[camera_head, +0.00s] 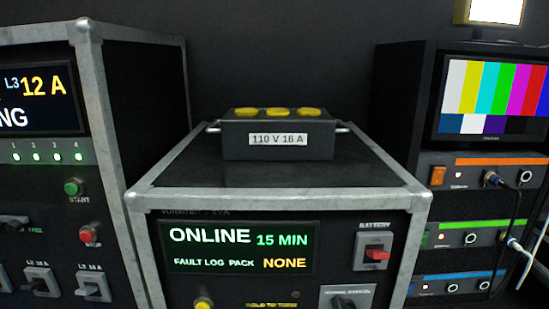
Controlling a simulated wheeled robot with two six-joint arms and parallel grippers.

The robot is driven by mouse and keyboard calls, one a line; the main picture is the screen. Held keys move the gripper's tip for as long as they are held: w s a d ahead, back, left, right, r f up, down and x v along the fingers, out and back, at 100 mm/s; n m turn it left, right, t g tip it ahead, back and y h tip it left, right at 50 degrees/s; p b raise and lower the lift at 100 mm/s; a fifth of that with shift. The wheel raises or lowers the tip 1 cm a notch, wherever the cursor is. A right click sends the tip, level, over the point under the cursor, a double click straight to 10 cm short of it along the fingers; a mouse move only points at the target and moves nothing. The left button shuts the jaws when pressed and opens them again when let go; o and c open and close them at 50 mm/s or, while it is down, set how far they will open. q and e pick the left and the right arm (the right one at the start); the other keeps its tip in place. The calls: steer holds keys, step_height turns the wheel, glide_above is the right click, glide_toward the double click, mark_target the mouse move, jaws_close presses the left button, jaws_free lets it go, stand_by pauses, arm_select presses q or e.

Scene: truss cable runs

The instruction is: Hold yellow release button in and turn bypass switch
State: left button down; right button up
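The yellow release button (203,304) shows at the bottom edge on the front of the middle rack case, partly cut off. To its right, the bypass switch (345,299) sits on a light plate under a partly readable label; its lower part is cut off by the frame. Small yellow lettering that seems to read "hold to turn" runs between them. The screen (237,249) above reads ONLINE, 15 MIN, fault log pack NONE. Neither of my grippers is in view.
A red battery switch (376,254) sits right of the screen. A grey 110 V 16 A box (278,135) with yellow caps stands on the case. A left case (40,150) has start and stop buttons. A right rack (470,230) holds a colour-bar monitor and cables.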

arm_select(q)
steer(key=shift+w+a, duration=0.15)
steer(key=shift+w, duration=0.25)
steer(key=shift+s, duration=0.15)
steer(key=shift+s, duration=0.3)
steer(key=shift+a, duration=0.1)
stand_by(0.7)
